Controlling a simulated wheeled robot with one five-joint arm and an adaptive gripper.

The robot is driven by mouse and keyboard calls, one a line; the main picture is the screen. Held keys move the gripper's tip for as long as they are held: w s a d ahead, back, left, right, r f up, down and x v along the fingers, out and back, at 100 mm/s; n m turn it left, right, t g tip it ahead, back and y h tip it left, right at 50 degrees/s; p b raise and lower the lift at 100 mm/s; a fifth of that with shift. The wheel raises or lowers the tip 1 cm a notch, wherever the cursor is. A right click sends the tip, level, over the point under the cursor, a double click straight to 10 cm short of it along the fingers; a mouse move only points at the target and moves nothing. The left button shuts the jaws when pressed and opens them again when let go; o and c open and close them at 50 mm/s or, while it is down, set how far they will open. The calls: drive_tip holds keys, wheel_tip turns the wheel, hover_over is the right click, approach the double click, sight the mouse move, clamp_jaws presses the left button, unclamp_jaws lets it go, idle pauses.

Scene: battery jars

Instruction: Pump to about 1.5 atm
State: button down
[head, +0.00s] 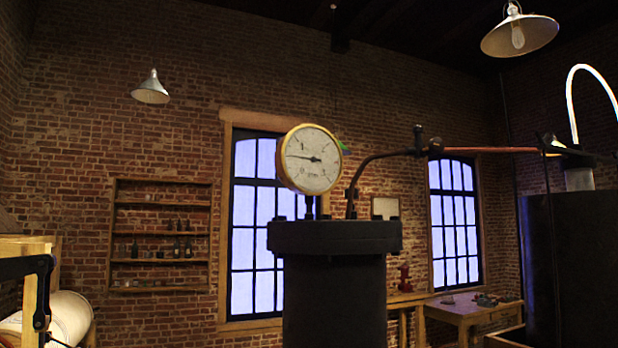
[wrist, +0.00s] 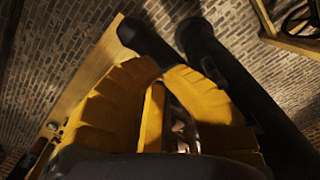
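The round brass-rimmed gauge (head: 310,160) stands on a dark flanged vessel (head: 335,280) in the head view. Its needle lies nearly level, with its thin end to the left. Most dial marks are too small to read. In the wrist view my gripper (wrist: 163,68) shows as two ridged yellow fingers. A dark gap with a small shiny patch lies between them. Thick black bars are beyond the fingers, and I cannot tell whether the fingers touch them. My gripper cannot be made out in the head view. I cannot identify a pump handle with certainty.
A bent copper pipe (head: 460,150) runs right from near the vessel. A large dark tank (head: 570,265) stands at the right. A wooden table (head: 470,310) is at the back, and shelves (head: 160,236) hang on the brick wall. A dark bracket (head: 40,268) shows at far left.

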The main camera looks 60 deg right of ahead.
wheel_tip(320, 180, down, 16)
drive_tip(key=b, duration=1.2)
wheel_tip(320, 180, up, 16)
drive_tip(key=p, duration=1.5)
drive_tip(key=shift+r, duration=0.25)
drive_tip(key=shift+f, duration=0.15)
wheel_tip(320, 180, down, 16)
drive_tip(key=b, duration=1.3)
wheel_tip(320, 180, up, 16)
drive_tip(key=p, duration=1.3)
drive_tip(key=shift+r+p, duration=0.2)
drive_tip(key=shift+p, duration=0.15)
drive_tip(key=shift+f, duration=0.15)
